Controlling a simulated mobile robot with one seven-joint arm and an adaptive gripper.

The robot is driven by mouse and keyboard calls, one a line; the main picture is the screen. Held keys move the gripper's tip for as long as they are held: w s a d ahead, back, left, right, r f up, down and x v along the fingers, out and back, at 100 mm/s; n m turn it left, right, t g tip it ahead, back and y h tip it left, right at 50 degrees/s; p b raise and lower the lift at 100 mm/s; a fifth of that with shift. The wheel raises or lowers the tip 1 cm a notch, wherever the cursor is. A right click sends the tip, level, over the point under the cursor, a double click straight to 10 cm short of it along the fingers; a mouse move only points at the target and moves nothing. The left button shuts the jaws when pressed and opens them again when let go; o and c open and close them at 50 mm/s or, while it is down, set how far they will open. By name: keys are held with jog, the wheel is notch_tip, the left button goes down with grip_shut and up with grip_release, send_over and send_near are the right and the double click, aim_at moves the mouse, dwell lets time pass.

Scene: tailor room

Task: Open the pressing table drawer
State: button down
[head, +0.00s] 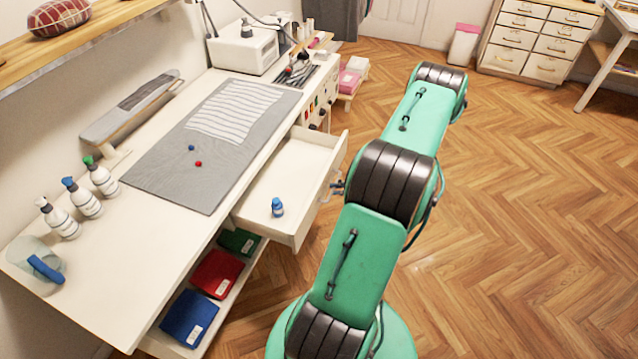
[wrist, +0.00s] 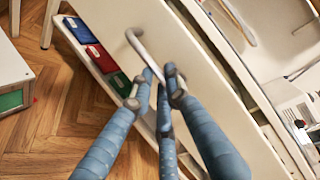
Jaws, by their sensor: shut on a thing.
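The pressing table (head: 105,270) has a white drawer (head: 290,178) that stands pulled out from its front. A small blue bottle (head: 277,207) stands inside the drawer. The metal drawer handle (head: 326,189) shows at the drawer's front, partly hidden by my arm. In the wrist view, the curved handle (wrist: 143,49) stands out from the white drawer front (wrist: 190,50). My gripper (wrist: 157,89) has its blue-grey fingers closed around the handle's near end. In the head view, only a bit of my gripper shows beside the handle; the rest is behind my arm.
A grey mat (head: 215,135) with striped cloth lies on the tabletop. Several pump bottles (head: 82,199) stand at the left. Open wooden floor (head: 520,200) lies to the right.

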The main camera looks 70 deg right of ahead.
jog(key=s, duration=0.5)
jog(key=shift+s, duration=0.35)
jog(key=c, duration=1.7)
grip_release()
jog(key=shift+o, duration=0.2)
jog(key=shift+s+d, duration=0.1)
jog(key=v, duration=1.1)
jog(key=shift+s, duration=0.35)
jog(key=shift+d+r, duration=0.1)
jog(key=shift+d, duration=0.05)
